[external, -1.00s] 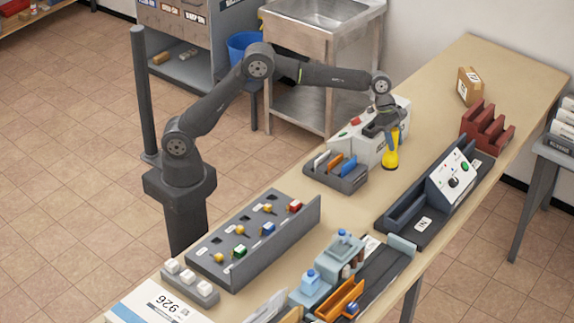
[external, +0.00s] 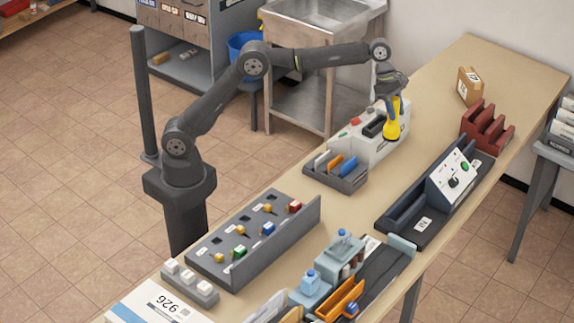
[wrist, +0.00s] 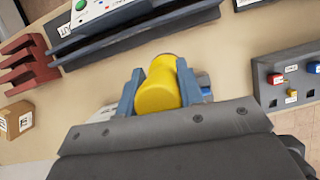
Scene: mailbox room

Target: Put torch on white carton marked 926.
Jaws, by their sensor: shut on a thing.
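The yellow torch (external: 391,121) is in my gripper (external: 391,104), upright and raised above the table beside the white and grey machine. In the wrist view the torch (wrist: 160,86) sits between the two blue-grey fingers of my gripper (wrist: 160,88), which are shut on it. The white carton marked 926 (external: 152,308) lies at the near left end of the table, partly cut off by the bottom edge of the external view. My gripper is far from it, toward the middle of the table.
A grey key panel (external: 250,240), a block with white buttons (external: 190,282) and bottles on a blue-grey stand (external: 335,262) stand between the torch and the carton. A sorter with coloured cards (external: 336,172) and a dark control tray (external: 437,195) are nearer the gripper.

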